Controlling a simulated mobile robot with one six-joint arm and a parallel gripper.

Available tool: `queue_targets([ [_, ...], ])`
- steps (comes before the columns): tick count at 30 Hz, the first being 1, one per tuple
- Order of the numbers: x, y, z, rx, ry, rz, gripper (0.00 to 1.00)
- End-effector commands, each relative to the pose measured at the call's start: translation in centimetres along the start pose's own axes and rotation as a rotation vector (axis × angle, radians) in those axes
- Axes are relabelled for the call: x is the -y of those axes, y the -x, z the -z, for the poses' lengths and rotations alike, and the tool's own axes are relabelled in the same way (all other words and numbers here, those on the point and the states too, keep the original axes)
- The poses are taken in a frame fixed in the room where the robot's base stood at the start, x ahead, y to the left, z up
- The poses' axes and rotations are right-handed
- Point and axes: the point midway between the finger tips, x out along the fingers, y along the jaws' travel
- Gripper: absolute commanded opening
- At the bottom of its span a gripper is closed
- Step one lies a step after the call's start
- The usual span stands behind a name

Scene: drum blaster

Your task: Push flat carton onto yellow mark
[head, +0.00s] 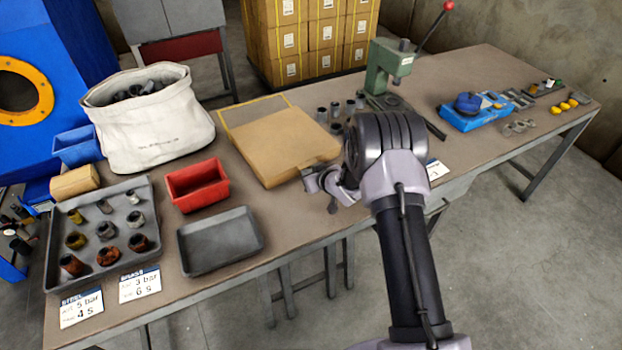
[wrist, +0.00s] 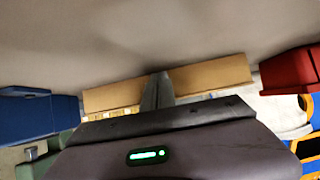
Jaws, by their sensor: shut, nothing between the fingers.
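The flat carton (head: 268,145) is a tan, low box lying on the brown table in the head view. The yellow mark (head: 254,106) is a thin yellow outline behind the carton, which covers its near part. My gripper (head: 312,184) is low at the carton's near right side. In the wrist view the carton (wrist: 210,77) shows as a tan band, and my shut, empty gripper (wrist: 160,78) points at its side. The fingertips overlap the carton there; I cannot tell whether they touch it.
A red bin (head: 197,185) and an empty dark tray (head: 220,241) stand left of the carton. A canvas bag (head: 155,125) is behind left. Grey cylinders (head: 335,110) and a green press (head: 388,68) stand close on the carton's right and back right.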

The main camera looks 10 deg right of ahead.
Motion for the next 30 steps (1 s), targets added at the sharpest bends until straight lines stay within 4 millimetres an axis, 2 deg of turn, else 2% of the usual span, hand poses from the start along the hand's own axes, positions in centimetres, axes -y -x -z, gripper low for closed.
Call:
queue_targets([
  [18,0.0,-3.5,2.4,-0.001,0.000,0.000,0.00],
  [30,0.0,-3.8,2.7,-0.001,0.001,0.000,0.00],
])
